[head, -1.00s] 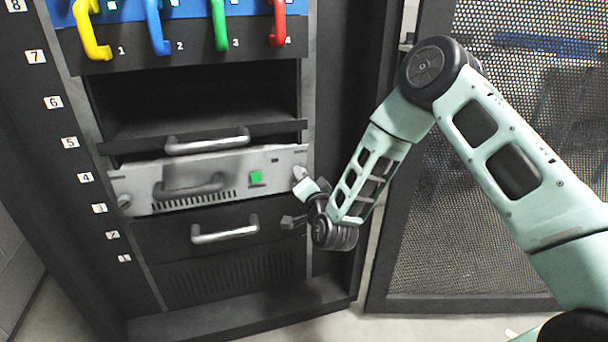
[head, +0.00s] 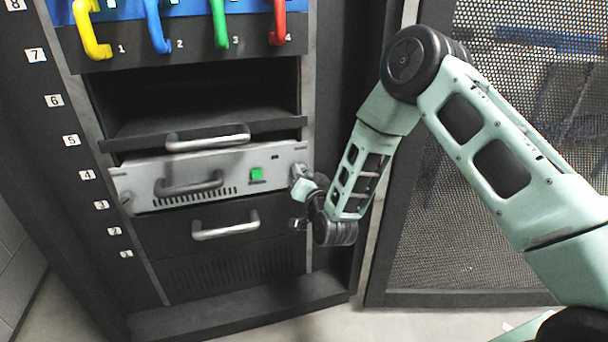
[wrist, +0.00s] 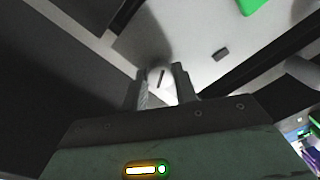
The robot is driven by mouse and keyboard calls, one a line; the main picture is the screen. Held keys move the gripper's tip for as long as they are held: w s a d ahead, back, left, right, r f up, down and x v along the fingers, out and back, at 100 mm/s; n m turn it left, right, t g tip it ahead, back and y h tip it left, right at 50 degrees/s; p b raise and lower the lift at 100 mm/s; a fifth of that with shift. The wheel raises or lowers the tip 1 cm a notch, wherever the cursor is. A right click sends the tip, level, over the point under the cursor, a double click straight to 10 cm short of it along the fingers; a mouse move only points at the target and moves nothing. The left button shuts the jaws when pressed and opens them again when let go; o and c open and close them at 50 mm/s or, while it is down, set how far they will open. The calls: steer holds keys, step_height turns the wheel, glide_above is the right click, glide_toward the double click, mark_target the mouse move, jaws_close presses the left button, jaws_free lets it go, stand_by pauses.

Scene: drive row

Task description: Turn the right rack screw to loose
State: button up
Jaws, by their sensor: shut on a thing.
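The silver rack unit (head: 235,165) with a green square (head: 257,174) sits beside label 4. Its right rack screw (wrist: 160,76) shows in the wrist view as a pale round head with a dark slot. My gripper (wrist: 161,90) is shut on the screw, one finger on each side of the head. In the head view my gripper (head: 300,180) is at the right end of the silver unit, and the screw there is mostly hidden by it. The left rack screw (head: 127,197) shows at the unit's other end.
Above the unit is a dark shelf with a silver handle (head: 208,138), and below it a dark drawer with another handle (head: 226,227). Coloured handles hang at the top. A mesh door (head: 420,235) stands open at the right, behind my arm.

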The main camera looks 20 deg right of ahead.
steer(key=o, duration=1)
steer(key=shift+c, duration=0.2)
steer(key=s+b, duration=0.2)
steer(key=s, duration=1.5)
steer(key=shift+s+d+f+b, duration=0.15)
steer(key=shift+s+f+b, duration=0.05)
steer(key=shift+f+b, duration=0.1)
